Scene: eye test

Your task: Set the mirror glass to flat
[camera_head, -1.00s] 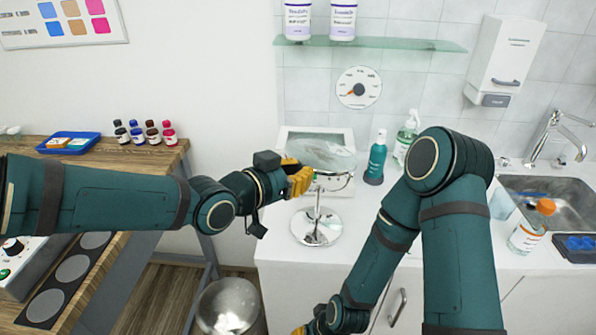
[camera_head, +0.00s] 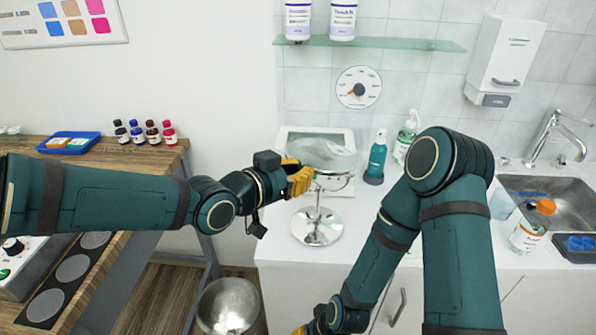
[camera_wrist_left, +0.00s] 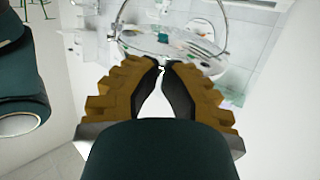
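A round mirror stands on the white counter, with a chrome foot (camera_head: 317,226) and a thin stem. Its mirror glass (camera_head: 328,154) faces mostly upward and shows as a wide ellipse; I cannot tell whether it is exactly level. My left gripper (camera_head: 303,179) is at the left side of the glass. In the left wrist view the glass (camera_wrist_left: 165,44) lies just beyond the fingertips (camera_wrist_left: 161,66). These tips are together at its near rim; no grip on the rim is clear. My right gripper (camera_head: 303,330) is mostly cut off at the bottom edge.
A teal bottle (camera_head: 376,160) and a clear pump bottle (camera_head: 406,138) stand right of the mirror. A pale framed panel (camera_head: 345,137) is behind it. A metal bin (camera_head: 228,308) stands below. The sink (camera_head: 572,192) is at the right. My right arm crosses the counter's front.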

